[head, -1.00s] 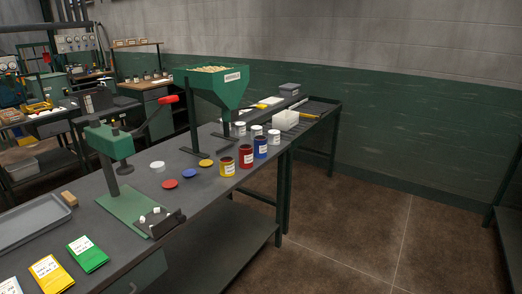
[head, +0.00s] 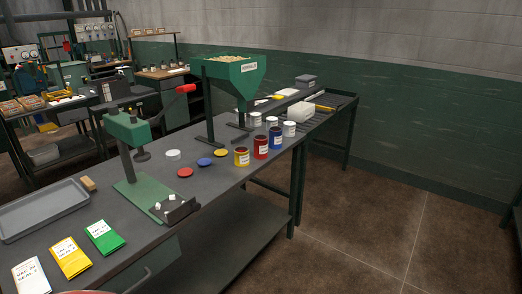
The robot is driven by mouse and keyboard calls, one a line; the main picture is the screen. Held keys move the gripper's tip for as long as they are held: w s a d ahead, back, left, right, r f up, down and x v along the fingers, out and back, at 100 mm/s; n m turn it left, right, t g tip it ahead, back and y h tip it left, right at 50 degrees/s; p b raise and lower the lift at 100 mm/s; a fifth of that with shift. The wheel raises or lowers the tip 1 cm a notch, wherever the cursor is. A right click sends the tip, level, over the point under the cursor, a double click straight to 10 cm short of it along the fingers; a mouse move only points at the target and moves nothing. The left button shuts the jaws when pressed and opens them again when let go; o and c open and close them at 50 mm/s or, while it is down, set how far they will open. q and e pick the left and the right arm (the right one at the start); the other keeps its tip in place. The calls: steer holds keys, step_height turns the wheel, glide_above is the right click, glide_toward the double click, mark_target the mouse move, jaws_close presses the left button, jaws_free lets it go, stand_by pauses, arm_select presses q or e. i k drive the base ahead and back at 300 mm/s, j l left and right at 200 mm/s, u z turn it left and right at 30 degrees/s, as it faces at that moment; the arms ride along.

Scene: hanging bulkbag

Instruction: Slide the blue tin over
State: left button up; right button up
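The blue tin (head: 275,139) stands upright near the right edge of the grey workbench (head: 100,222), with a white label on its front. A red tin (head: 260,147) stands just to its left and nearer, and a yellow tin (head: 241,157) stands nearer still. White tins (head: 271,122) stand behind and beside the blue tin. A blue lid (head: 205,162) lies flat on the bench, between a red lid (head: 185,173) and a yellow lid (head: 221,153). Neither of my grippers shows in the head view.
A green hopper (head: 228,75) on a stand rises behind the tins. A green lever press (head: 128,130) stands on the near bench. A grey tray (head: 40,212) and coloured packets (head: 70,257) lie at the left. Open floor (head: 370,240) is to the right.

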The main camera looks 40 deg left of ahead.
mark_target(275, 132)
steer(key=u, duration=0.3)
steer(key=i+l+u, duration=0.1)
steer(key=i+u, duration=0.3)
steer(key=i+l+u, duration=0.2)
steer(key=i+u, duration=0.15)
steer(key=i+l+u, duration=0.1)
steer(key=i+l, duration=0.5)
steer(key=i, duration=0.25)
steer(key=i+l+u, duration=0.1)
steer(key=i+l, duration=0.6)
steer(key=i, duration=0.15)
